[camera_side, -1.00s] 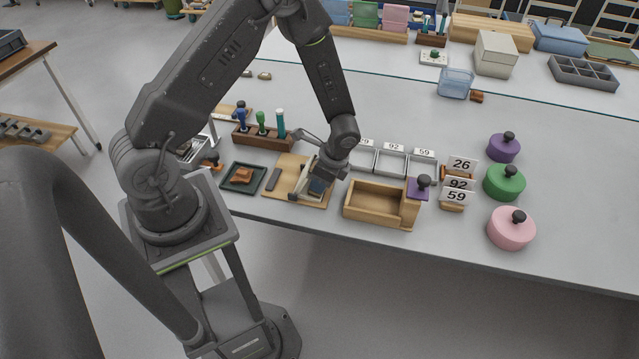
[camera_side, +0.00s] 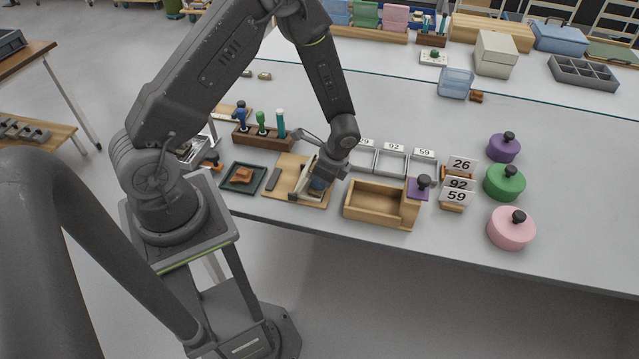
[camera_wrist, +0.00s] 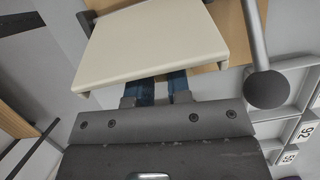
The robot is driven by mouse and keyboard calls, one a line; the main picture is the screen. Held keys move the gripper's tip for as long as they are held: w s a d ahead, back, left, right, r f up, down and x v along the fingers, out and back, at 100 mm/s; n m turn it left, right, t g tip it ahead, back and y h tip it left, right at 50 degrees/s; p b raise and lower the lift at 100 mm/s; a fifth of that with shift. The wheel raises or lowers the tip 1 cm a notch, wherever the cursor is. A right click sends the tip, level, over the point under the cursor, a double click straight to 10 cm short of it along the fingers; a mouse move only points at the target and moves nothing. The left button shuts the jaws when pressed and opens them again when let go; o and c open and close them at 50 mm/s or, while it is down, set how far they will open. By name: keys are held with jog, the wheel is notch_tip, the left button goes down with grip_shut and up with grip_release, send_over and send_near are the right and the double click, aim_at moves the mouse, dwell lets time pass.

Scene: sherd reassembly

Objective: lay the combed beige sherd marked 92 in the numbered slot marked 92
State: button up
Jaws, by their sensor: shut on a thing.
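My gripper (camera_side: 318,184) is low over a wooden board (camera_side: 286,190) on the table. In the wrist view its blue fingertips (camera_wrist: 162,88) meet the near edge of a flat cream panel (camera_wrist: 150,40), and the jaws are shut on it. A dark rod with a ball end (camera_wrist: 267,88) stands beside the panel. The slot marked 92 (camera_side: 391,163) is the middle of a row of grey trays, right of my gripper; its 92 label (camera_wrist: 305,134) shows in the wrist view. I cannot make out a combed beige sherd marked 92.
An open wooden box (camera_side: 372,204) stands in front of the trays. A dark tray (camera_side: 258,187) with a brown piece lies left of the board, with a tool rack (camera_side: 262,138) behind. Number cards (camera_side: 458,184) and knobbed purple, green and pink lids (camera_side: 511,230) stand right.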

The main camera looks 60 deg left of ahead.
jog(key=shift+r, duration=3)
jog(key=shift+r, duration=0.25)
notch_tip(320, 180, up, 9)
jog(key=w+a+n+h, duration=0.1)
jog(key=w+a, duration=0.3)
jog(key=w, duration=0.4)
jog(key=w+a, duration=0.4)
jog(key=w, duration=0.3)
send_over(389, 165)
jog(key=shift+t, duration=0.3)
jog(key=x, duration=0.3)
jog(key=w+d+x, duration=0.1)
jog(key=x, duration=0.7)
jog(key=shift+w+d+f, duration=0.35)
jog(key=shift+d, duration=0.05)
jog(key=shift+w+d+f, duration=0.15)
jog(key=shift+d+f, duration=0.05)
jog(key=shift+f, duration=0.1)
jog(key=shift+w+d+x, duration=0.1)
jog(key=shift+d+x, duration=0.05)
jog(key=shift+x, duration=0.75)
jog(key=shift+w+d+x, duration=0.15)
jog(key=shift+x, duration=0.75)
